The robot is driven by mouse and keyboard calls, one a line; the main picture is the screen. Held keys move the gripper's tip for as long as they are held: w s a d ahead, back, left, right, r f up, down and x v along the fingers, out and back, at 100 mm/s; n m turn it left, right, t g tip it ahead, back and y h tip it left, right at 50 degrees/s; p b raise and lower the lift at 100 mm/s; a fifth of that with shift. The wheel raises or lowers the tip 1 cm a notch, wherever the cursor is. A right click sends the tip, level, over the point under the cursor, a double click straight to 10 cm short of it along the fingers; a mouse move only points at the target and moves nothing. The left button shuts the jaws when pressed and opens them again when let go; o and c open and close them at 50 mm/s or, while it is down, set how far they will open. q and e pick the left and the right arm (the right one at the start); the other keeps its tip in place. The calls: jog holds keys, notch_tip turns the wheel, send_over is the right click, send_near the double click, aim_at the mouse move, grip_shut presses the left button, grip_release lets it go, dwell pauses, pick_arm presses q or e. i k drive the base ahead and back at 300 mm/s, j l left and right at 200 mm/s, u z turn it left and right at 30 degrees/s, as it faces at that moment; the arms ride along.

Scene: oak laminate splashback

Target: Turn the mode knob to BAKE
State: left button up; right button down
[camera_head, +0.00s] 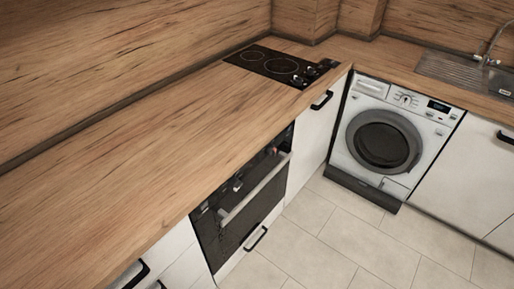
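A built-in black oven (240,232) sits under the wooden worktop, in the lower middle of the head view. I see its front at a steep slant, with a long silver door handle (256,189) across it. Small knobs (238,184) show along the strip above the handle. They are too small and too foreshortened for me to tell which is the mode knob, where it points, or to read BAKE. The oven door looks closed. Neither of my grippers is in view.
The long worktop (130,140) is bare up to the black hob (283,65), which has its own knobs. A white washing machine (383,140) stands in the corner, with a sink (465,70) at the right. White cabinets flank the oven. The tiled floor (345,240) is clear.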

aim_at(235, 184)
jog(key=i+l+u, duration=0.15)
jog(key=u, duration=0.35)
jog(key=i+l+u, duration=0.1)
jog(key=l+u, duration=0.15)
jog(key=u, duration=0.2)
jog(key=l+u, duration=0.3)
jog(key=u, duration=0.2)
jog(key=i, duration=0.05)
